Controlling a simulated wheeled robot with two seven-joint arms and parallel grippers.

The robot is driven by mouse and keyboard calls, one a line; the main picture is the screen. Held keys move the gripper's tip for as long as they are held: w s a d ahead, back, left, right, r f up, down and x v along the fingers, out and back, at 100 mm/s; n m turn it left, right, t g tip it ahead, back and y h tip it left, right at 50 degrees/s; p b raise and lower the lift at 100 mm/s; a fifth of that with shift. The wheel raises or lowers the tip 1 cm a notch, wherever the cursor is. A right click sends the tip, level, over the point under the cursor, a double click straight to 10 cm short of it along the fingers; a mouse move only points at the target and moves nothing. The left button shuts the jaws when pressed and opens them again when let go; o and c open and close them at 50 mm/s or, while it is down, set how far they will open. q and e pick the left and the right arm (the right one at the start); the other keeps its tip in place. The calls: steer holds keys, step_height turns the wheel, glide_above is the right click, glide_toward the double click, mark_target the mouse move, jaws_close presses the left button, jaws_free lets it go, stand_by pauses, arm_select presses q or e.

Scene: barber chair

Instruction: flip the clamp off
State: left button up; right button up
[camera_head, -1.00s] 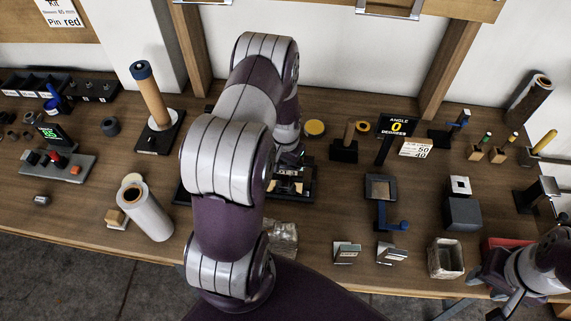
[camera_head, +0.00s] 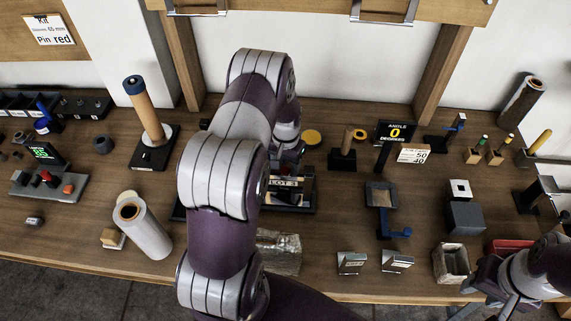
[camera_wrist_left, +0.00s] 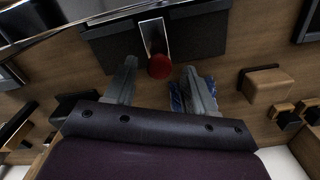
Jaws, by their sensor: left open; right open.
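In the left wrist view, a metal lever (camera_wrist_left: 153,36) with a red round knob (camera_wrist_left: 160,67) stands out from a dark plate (camera_wrist_left: 205,36); this looks like the clamp. My left gripper (camera_wrist_left: 158,88) is open, with one finger on each side of the knob and clear gaps to it. Whether the knob lies at fingertip depth cannot be told. In the head view my left arm hides its gripper and most of the clamp; part of a black labelled fixture (camera_head: 292,196) shows beside it. My right gripper (camera_head: 484,300) is open and empty at the lower right.
A white roll (camera_head: 145,229) and an upright post with a blue cap (camera_head: 146,105) stand left of my arm. A clear block (camera_head: 279,252) lies near the front edge. A wooden block (camera_wrist_left: 266,84) shows in the wrist view.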

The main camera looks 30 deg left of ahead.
mark_target(286, 168)
arm_select(q)
step_height(286, 168, up, 12)
steer(key=b, duration=0.1)
steer(key=shift+r, duration=0.25)
